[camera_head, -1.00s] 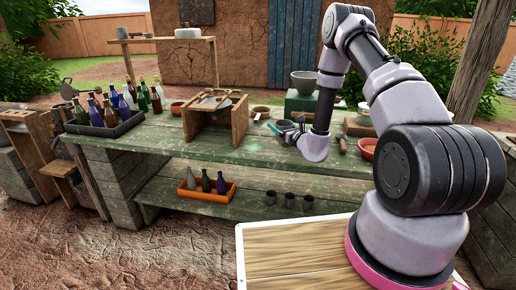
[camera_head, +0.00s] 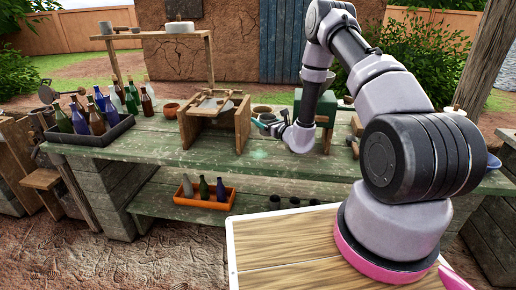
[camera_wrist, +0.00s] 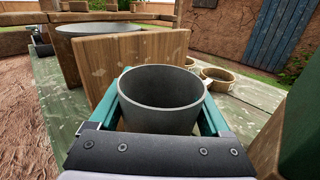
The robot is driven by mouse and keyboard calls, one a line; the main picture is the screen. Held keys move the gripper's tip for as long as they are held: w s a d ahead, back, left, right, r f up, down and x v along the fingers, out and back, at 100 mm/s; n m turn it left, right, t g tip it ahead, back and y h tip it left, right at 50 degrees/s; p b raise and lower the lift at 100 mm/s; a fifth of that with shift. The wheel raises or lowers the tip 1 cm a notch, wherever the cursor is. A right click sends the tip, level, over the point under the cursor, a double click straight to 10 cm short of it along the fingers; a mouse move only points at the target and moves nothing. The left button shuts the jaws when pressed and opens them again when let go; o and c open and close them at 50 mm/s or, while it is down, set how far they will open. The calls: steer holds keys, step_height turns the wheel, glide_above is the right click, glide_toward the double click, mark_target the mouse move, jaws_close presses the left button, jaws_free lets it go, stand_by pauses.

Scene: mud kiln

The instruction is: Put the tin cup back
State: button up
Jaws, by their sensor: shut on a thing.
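My gripper (camera_wrist: 163,82) is shut on a grey tin cup (camera_wrist: 158,118). The cup is upright, with its open mouth up and a teal finger on each side of it. In the head view my gripper (camera_head: 264,124) is over the upper bench top, just right of the wooden stand; the cup is hard to make out there. Similar dark cups (camera_head: 275,203) stand in a row on the lower shelf, partly hidden behind my base on the right.
The wooden stand (camera_head: 242,128) rises close by; its board (camera_wrist: 130,62) is just beyond the cup. A bottle tray (camera_head: 90,138) is on the left, an orange bottle crate (camera_head: 205,201) on the lower shelf. The front bench top is clear.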

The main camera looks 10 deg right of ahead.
steer(key=f, duration=0.3)
steer(key=w+f, duration=0.1)
steer(key=f, duration=0.1)
steer(key=shift+a+f, duration=0.25)
steer(key=shift+f, duration=2.25)
steer(key=o, duration=1.1)
steer(key=shift+f, duration=0.1)
